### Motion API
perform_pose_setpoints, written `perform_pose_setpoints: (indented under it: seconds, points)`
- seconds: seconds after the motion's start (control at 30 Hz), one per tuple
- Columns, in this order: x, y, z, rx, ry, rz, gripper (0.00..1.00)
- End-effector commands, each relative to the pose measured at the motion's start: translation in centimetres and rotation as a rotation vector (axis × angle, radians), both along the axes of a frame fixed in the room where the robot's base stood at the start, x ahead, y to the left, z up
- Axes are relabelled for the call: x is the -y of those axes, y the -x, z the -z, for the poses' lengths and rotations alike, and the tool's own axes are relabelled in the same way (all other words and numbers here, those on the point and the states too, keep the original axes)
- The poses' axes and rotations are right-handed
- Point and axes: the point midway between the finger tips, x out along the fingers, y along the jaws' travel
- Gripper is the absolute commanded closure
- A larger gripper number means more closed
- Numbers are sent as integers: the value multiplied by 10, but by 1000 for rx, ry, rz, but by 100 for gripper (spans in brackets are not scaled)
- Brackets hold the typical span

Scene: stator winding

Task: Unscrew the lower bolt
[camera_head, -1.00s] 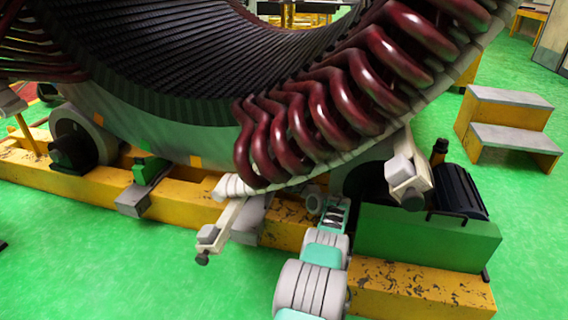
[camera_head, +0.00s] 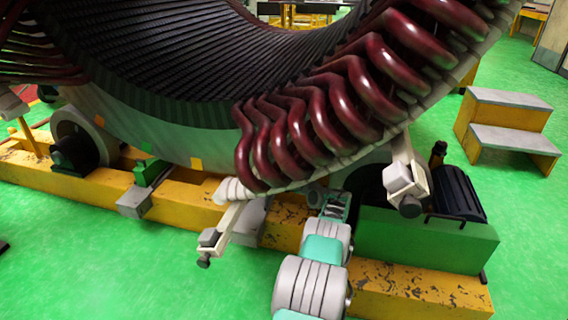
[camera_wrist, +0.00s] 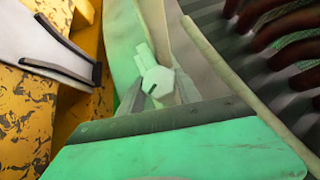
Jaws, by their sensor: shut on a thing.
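The lower bolt (camera_wrist: 158,81) shows in the wrist view as a pale hexagonal head at the bottom of a narrow slot beside the stator. My gripper (camera_wrist: 162,92) is shut on this head, with a grey finger on either side. Its green body fills the lower part of that view. In the head view my arm reaches up from the bottom edge to beneath the red coil ends (camera_head: 290,140). There the bolt and my fingertips are hidden.
Two pale brackets with dark ends, the left one (camera_head: 228,226) and the right one (camera_head: 404,178), hang on either side of my arm. A yellow base beam (camera_head: 420,292) and a green block (camera_head: 430,238) lie close on the right. Open green floor is at the lower left.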

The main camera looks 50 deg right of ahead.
Motion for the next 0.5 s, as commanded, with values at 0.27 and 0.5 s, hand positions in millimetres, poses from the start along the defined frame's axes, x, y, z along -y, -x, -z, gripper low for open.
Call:
perform_pose_setpoints:
  seconds: [0.27,0.5]
  points:
    - [0,0,-5,-175,75,1,100]
    - [0,0,-3,-277,119,1,100]
